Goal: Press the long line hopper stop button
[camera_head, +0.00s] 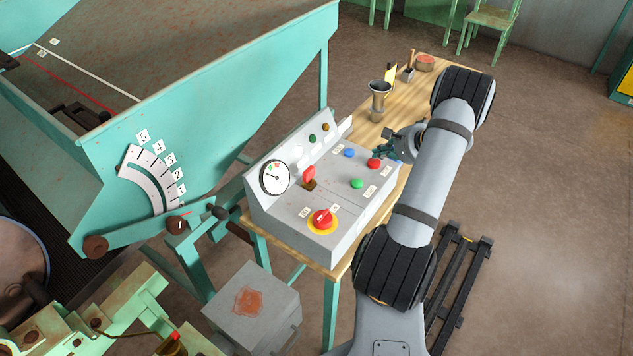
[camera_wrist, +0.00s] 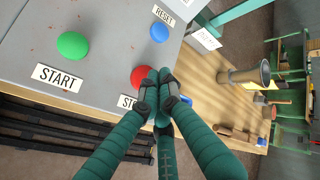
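The grey control box (camera_head: 330,205) stands on a wooden-topped table. On its top are a red button (camera_head: 374,163), a green button (camera_head: 356,183) and a blue button (camera_head: 349,153). In the wrist view, the red button (camera_wrist: 141,76) is beside a label reading "STO", the rest hidden by my fingers. The green button (camera_wrist: 72,45) has a START label and the blue button (camera_wrist: 159,33) a RESET label. My gripper (camera_wrist: 160,88) has its fingertips together and empty, overlapping the red button's right edge. I cannot tell whether they touch it. In the head view, my gripper (camera_head: 384,150) is just behind the box.
The box also carries a gauge (camera_head: 274,177), a red lever (camera_head: 309,174) and a red knob on a yellow base (camera_head: 322,219). A metal funnel-shaped cup (camera_head: 379,100) stands behind my gripper on the table (camera_head: 405,90). A large green hopper (camera_head: 230,100) stands left.

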